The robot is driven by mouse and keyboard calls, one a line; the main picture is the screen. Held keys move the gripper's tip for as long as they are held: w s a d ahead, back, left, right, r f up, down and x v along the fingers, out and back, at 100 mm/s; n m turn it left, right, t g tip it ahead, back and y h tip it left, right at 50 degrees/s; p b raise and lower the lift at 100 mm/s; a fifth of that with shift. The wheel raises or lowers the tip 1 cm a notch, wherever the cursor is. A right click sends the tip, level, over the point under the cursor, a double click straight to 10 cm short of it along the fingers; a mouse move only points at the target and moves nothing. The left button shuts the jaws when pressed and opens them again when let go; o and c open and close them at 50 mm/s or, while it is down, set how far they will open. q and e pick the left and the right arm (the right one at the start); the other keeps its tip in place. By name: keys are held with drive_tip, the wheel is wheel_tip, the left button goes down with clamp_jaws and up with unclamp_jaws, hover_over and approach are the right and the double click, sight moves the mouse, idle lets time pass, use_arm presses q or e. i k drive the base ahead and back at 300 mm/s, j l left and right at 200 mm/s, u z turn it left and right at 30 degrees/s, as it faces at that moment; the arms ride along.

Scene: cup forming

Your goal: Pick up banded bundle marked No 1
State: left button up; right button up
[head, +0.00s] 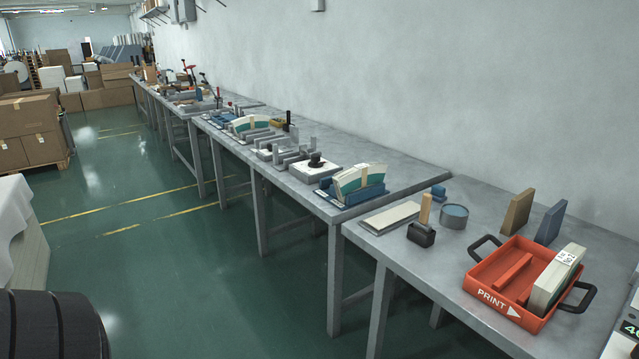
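A pale banded bundle (556,279) leans in the right part of a red tray (484,279) on the near table at the right. A white label is on its band, but its print is too small to read surely. The tray has dark handles and the word PRINT with an arrow on its front. Another banded bundle (361,180), white and green, sits in a blue holder on the table farther left. A similar bundle (249,124) stands farther back. Neither of my grippers is in view.
The near table (405,262) also holds a flat pale board (391,217), a black block with a wooden handle (421,234), a round grey tin (454,216), and brown (518,212) and blue (550,222) upright blocks. The green floor before the tables is open. Cartons (30,130) stand at the left.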

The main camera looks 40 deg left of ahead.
sight(357, 178)
drive_tip(key=u, duration=1.15)
drive_tip(key=i+j+u, duration=0.1)
drive_tip(key=i+u, duration=0.2)
drive_tip(key=i, duration=0.25)
drive_tip(key=i+u, duration=0.25)
drive_tip(key=i, duration=0.35)
